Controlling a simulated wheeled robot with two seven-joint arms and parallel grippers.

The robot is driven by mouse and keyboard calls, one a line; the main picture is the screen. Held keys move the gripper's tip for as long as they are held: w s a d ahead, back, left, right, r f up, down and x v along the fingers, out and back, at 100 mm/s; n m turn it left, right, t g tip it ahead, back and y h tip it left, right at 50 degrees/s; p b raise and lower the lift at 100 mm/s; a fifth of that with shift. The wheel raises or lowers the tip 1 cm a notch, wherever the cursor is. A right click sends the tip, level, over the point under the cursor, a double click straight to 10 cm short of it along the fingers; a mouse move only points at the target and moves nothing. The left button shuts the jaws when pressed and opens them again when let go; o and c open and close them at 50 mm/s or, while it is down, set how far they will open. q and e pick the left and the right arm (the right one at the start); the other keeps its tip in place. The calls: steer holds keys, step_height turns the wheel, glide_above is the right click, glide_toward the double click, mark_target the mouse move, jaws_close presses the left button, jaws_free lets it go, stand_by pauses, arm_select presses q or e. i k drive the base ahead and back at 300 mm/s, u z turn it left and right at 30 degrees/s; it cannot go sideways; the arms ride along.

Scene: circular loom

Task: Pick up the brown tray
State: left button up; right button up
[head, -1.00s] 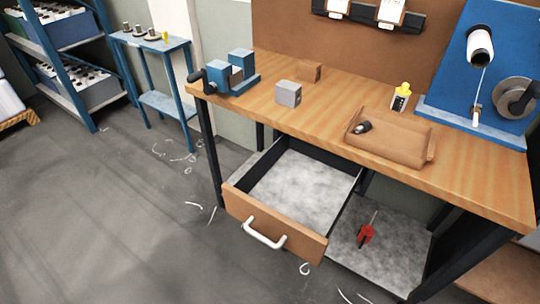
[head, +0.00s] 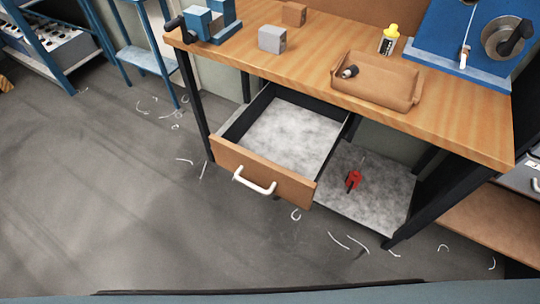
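The brown tray (head: 385,82) sits on the wooden workbench top, right of the middle, close to the front edge. It is shallow, with raised sides. A small dark cylindrical piece (head: 349,72) lies in its left end. Neither of my grippers shows in the head view, so I cannot see whether they are open or shut.
An empty drawer (head: 290,135) stands pulled out below the bench (head: 309,70). A grey block (head: 272,39), a yellow-capped bottle (head: 389,39), a blue vise (head: 205,22) and a blue winding machine (head: 470,35) stand on top. A red tool (head: 353,180) is on the lower shelf.

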mark_target(389, 84)
steer(key=k, duration=0.5)
steer(key=z, duration=2.3)
steer(key=i, duration=1.75)
steer(key=u, duration=0.7)
